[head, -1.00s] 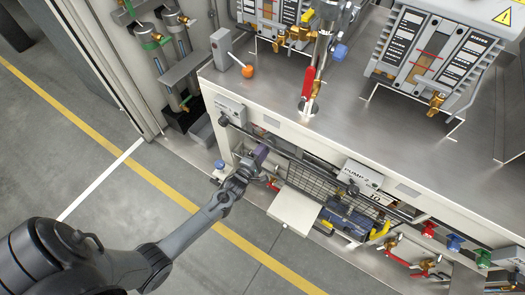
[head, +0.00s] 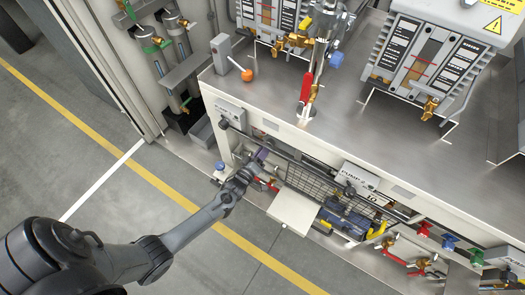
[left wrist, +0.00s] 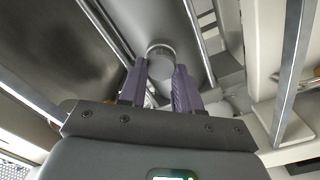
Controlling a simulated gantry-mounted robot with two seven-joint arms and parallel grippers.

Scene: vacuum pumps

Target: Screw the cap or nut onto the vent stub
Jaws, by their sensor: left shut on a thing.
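My left gripper (left wrist: 160,75) is shut on a round grey cap (left wrist: 160,52), which sits between its two purple fingertips in the left wrist view. A metal rim shows along the cap's far edge. In the head view my left gripper (head: 260,156) reaches in under the front edge of the steel bench, near its left corner. The cap is too small and too hidden to make out there. I cannot tell from these frames whether the cap touches a stub, and no vent stub is clearly seen. My right gripper is not in view.
The steel bench (head: 400,125) overhangs my left gripper. A white panel (head: 293,212) and a wire basket (head: 312,188) are just right of it. Metal rails (left wrist: 198,40) run close beside the fingers. The grey floor (head: 90,165) to the left is clear.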

